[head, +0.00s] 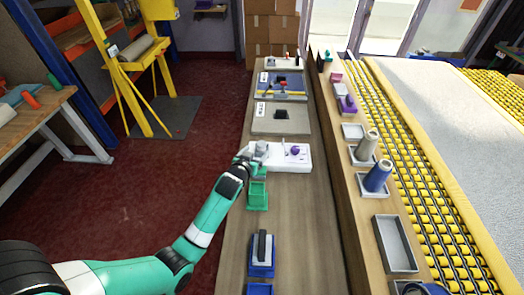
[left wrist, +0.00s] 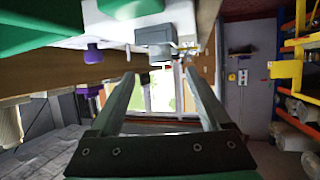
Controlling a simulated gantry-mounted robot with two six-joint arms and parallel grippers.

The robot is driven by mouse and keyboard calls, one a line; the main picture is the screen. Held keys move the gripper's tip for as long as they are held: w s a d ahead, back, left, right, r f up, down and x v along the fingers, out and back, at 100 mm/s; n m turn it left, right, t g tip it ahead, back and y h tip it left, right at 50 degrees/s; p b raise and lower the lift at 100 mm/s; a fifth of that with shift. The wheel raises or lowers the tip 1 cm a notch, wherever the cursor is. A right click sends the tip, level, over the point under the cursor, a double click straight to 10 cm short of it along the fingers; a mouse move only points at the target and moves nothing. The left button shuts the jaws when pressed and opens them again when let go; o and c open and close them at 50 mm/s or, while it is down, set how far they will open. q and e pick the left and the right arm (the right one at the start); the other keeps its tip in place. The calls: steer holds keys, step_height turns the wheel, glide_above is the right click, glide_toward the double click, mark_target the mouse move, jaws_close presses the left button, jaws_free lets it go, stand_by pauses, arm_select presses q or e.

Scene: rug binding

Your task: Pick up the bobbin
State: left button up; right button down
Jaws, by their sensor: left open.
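A small purple piece (head: 294,151), which looks like the bobbin, stands upright on a white block (head: 302,164) midway along the narrow bench. A purple piece on the white block also shows in the left wrist view (left wrist: 93,53), left of the fingers. My left gripper (head: 258,152) is at the left end of the white block, apart from the purple piece. In the left wrist view its fingers (left wrist: 160,76) are spread with nothing between them. A grey part (left wrist: 155,36) lies beyond the fingertips. My right gripper is out of view.
A green holder (head: 257,195) stands just in front of the white block, with blue holders (head: 262,262) nearer. A raised wooden shelf on the right carries another purple piece (head: 347,104), a grey cone (head: 367,146) and a blue cone (head: 378,176).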

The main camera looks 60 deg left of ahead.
mark_target(260, 147)
arm_select(q)
steer(key=shift+w+a+f, duration=0.3)
steer(key=shift+w+a, duration=0.15)
steer(key=b+x, duration=0.1)
steer(key=x, duration=0.1)
steer(key=b+x, duration=0.2)
steer(key=x, duration=0.1)
steer(key=shift+s+f, duration=0.15)
steer(key=shift+f, duration=0.1)
steer(key=shift+r, duration=0.1)
jaws_close()
